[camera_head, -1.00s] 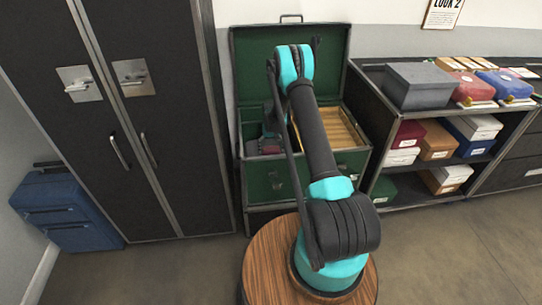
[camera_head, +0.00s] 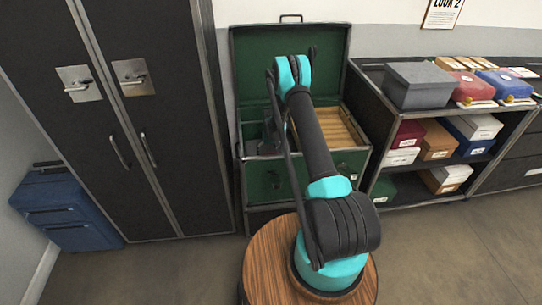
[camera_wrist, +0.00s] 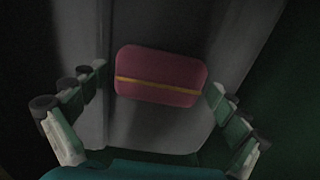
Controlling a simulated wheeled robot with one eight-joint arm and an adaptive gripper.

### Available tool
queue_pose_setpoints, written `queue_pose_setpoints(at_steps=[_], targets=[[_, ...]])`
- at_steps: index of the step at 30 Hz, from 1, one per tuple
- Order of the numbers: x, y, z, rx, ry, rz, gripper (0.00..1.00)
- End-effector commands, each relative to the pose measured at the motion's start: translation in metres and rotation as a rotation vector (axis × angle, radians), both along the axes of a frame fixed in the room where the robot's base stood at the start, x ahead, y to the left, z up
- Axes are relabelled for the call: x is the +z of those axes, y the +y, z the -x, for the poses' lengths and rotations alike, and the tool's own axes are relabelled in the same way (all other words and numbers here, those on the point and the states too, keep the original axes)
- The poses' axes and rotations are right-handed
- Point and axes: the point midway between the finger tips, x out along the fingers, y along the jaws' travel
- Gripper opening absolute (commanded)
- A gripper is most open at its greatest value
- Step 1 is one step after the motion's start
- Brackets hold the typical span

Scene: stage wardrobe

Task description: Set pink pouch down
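The pink pouch (camera_wrist: 160,76), with a yellow stripe across it, shows in the wrist view on a grey surface inside a dim compartment. My gripper (camera_wrist: 157,82) is open, its fingers on either side of the pouch. A gap shows at the pouch's left edge; the right finger is very near or touching its right edge. In the head view, my gripper (camera_head: 268,147) is down in the left compartment of the open green trunk (camera_head: 258,181). The pouch is hidden in that view.
The trunk's right part holds a tan slatted tray (camera_head: 335,127). The raised lid (camera_head: 253,62) stands behind my arm. A dark cabinet (camera_head: 165,190) is close on the left. A shelf (camera_head: 385,115) with several boxes, including a grey box (camera_head: 420,88), stands right.

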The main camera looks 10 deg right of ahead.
Motion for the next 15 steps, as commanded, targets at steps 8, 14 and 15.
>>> queue_pose_setpoints(at_steps=[8,14,15], targets=[[0.001,0.0,0.0,0.0,0.0,0.0,1.0],[0.018,0.0,0.0,0.0,0.0,0.0,1.0],[0.024,0.0,0.0,0.0,0.0,0.0,1.0]])
